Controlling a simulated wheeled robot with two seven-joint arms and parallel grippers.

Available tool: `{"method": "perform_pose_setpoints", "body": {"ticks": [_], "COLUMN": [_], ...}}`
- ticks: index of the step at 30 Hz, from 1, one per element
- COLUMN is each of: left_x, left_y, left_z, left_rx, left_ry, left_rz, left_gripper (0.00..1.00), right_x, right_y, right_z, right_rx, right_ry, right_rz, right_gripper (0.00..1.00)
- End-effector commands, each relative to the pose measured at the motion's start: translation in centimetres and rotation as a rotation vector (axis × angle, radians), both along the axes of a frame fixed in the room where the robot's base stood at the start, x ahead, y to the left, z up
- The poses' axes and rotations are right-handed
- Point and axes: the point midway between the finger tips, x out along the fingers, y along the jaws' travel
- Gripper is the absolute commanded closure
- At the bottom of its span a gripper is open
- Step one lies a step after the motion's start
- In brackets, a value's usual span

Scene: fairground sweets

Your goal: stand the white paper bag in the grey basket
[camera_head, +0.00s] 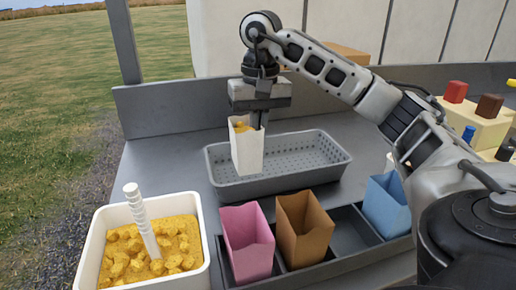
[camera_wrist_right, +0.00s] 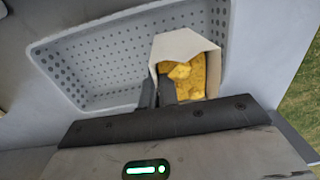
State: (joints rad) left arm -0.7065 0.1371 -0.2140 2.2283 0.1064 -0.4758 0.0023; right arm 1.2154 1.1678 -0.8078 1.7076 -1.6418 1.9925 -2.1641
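The white paper bag (camera_head: 246,152) is upright, with yellow pieces showing in its open top. It also shows in the wrist view (camera_wrist_right: 180,43). My right gripper (camera_head: 258,118) points down beside the bag. Its fingers (camera_wrist_right: 158,92) are close together on the bag's wall near the rim. The bag is at the left part of the grey basket (camera_head: 310,181), a shallow tray with perforated walls. Whether the bag's bottom touches the basket floor I cannot tell. The rest of the basket looks empty. My left gripper is out of view.
A white tub (camera_head: 88,262) of yellow pieces with a pale ridged handle stands front left. A dark rack (camera_head: 346,262) in front of the basket holds pink (camera_head: 247,243), brown (camera_head: 303,230) and blue (camera_head: 387,206) bags. A grey wall (camera_head: 165,108) rises behind the counter. Coloured blocks stand far right.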

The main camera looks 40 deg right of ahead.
Motion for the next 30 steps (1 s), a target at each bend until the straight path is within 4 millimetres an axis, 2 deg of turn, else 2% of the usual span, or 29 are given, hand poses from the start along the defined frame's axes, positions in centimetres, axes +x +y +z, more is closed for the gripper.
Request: {"method": "perform_pose_setpoints", "body": {"ticks": [7,19,21,22,30], "left_x": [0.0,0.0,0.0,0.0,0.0], "left_y": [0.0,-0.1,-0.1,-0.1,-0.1], "left_z": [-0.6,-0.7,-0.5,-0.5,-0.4], "left_rx": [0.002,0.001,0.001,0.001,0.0], "left_ry": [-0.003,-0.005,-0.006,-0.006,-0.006], "left_rz": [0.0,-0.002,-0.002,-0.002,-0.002], "left_gripper": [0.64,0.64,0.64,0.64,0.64], "right_x": [0.3,0.3,0.3,0.3,0.3], "right_y": [-0.3,-0.2,-0.3,-0.3,-0.2], "right_z": [-3.5,-4.0,-3.9,-3.9,-3.8], "right_rx": [-0.001,0.0,0.0,0.0,0.0], "right_ry": [0.003,0.0,0.0,0.0,0.0], "right_rz": [0.0,0.0,0.0,0.0,0.0], "right_gripper": [1.0,1.0,0.81,0.76,0.76]}}
